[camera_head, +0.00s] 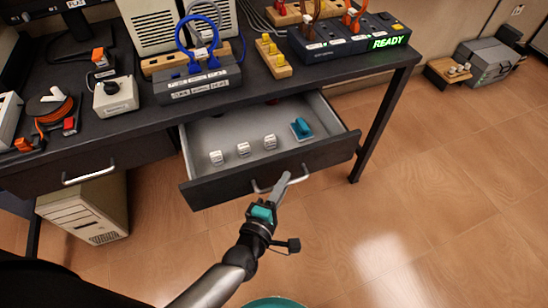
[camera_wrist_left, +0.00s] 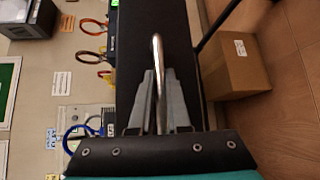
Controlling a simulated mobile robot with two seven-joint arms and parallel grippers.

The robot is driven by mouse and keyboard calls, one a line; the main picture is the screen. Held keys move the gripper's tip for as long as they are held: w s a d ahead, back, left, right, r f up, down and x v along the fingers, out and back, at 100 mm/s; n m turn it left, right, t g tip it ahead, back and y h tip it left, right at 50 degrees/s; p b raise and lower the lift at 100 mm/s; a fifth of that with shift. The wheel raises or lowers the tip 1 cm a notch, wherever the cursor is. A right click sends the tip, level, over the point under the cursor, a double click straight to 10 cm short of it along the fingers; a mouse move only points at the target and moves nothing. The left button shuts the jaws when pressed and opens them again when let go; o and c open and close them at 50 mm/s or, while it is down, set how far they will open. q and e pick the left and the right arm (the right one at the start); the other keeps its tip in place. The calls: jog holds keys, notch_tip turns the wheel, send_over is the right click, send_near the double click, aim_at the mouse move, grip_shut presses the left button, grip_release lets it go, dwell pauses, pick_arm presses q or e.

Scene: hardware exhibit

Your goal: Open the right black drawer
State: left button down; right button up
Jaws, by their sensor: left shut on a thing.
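The right black drawer (camera_head: 335,153) is pulled out from under the desk, and its light grey interior shows. My left gripper (camera_head: 281,182) comes up from below in the head view and is shut on the drawer's metal handle (camera_head: 262,189). In the left wrist view the handle (camera_wrist_left: 157,52) runs between the two grey fingers of my left gripper (camera_wrist_left: 158,88), in front of the dark drawer front. My right gripper is in neither view.
Inside the drawer are three small white pieces (camera_head: 243,149) and a teal piece (camera_head: 301,129). The left drawer (camera_head: 120,158) is shut. A power box (camera_head: 345,38) showing "READY" stands on the desk (camera_head: 130,128).

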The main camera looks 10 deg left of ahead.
pick_arm(q)
jog(key=s+d, duration=0.4)
jog(key=s, duration=0.3)
jog(key=shift+d+p, duration=0.35)
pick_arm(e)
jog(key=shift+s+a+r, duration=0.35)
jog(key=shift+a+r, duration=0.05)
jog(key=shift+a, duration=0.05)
pick_arm(q)
jog(key=c, duration=0.9)
grip_release()
